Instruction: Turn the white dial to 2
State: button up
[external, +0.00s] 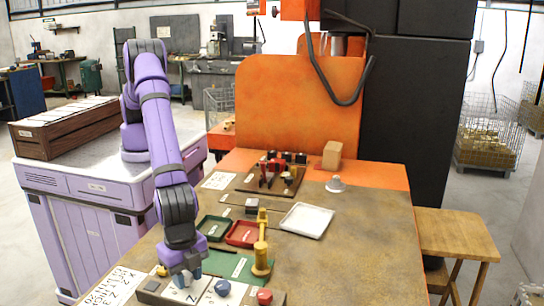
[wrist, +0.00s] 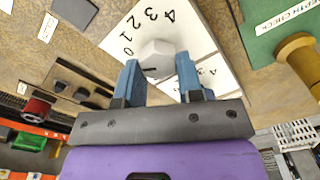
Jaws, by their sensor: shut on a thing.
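The white dial (wrist: 157,56) stands on a white plate (wrist: 200,45) printed with the numbers 0 to 4 in an arc. A short dark mark shows on the dial's near lower face; I cannot tell which number it lines up with. My gripper (wrist: 160,78) has its two blue fingers on either side of the dial and is shut on it. In the external view my gripper (external: 186,279) reaches down to the panel at the table's front, hiding the dial there.
A blue knob (external: 222,287) and a red knob (external: 264,296) stand right of my gripper. Behind are a green mat (external: 222,265), a yellow post (external: 261,250), a red tray (external: 242,233) and a white tray (external: 307,220). The table's right side is clear.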

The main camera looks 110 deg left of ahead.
jog(key=shift+m, duration=0.4)
jog(key=m, duration=0.4)
jog(key=shift+s+d+m, duration=0.15)
jog(key=shift+m, duration=0.25)
jog(key=m, duration=0.6)
jog(key=shift+s, duration=0.2)
jog(key=o, duration=0.9)
jog(key=shift+o, duration=0.2)
notch_tip(320, 180, up, 11)
jog(key=shift+f, duration=0.1)
